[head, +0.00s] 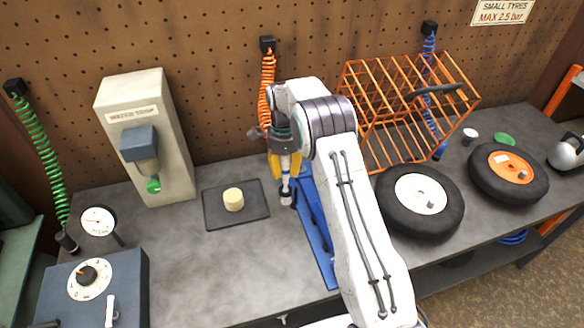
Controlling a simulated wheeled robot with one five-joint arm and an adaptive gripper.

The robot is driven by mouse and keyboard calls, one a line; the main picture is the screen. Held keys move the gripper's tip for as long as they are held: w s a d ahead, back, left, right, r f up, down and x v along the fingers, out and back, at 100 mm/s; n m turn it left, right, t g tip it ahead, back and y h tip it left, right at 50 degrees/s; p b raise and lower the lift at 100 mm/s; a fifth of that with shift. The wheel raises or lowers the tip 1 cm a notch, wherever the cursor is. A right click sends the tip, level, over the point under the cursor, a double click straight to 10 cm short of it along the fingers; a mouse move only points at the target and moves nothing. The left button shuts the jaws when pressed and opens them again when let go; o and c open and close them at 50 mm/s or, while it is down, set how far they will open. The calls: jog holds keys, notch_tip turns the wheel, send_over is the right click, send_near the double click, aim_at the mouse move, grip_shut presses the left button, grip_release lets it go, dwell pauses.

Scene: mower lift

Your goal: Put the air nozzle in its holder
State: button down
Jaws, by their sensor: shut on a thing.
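My gripper (286,172) is in the middle of the head view, pointing down with yellow fingers. It is shut on a slim pale and dark piece, which I take to be the air nozzle (286,194); its dark lower end shows below the fingertips. An orange coiled hose (267,88) hangs from the pegboard and runs down behind my gripper. My gripper hides most of the nozzle and where the hose joins it. A blue metal piece (318,240) lies on the bench just right of the nozzle, partly behind my arm. I cannot tell which thing is the holder.
A dark pad (214,215) with a cream cylinder lies left of my gripper. The water trap unit (175,105) stands behind it. An orange wire cage (375,95) and two wheels (400,222) are to the right. A gauge (98,221) and blue box (125,285) are at left.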

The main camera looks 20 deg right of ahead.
aim_at(285, 183)
jog(key=shift+f+b, duration=1.95)
jog(key=shift+f, duration=0.9)
jog(key=shift+f+b, duration=0.4)
jog(key=shift+f, duration=0.15)
jog(key=c, duration=1.3)
grip_release()
jog(key=shift+r, duration=0.1)
jog(key=shift+w+r+p, duration=0.2)
jog(key=shift+r+p, duration=1.65)
jog(key=shift+r, duration=0.85)
jog(key=shift+w+r+p, duration=0.15)
jog(key=shift+r+p, duration=1.7)
jog(key=shift+r, duration=0.85)
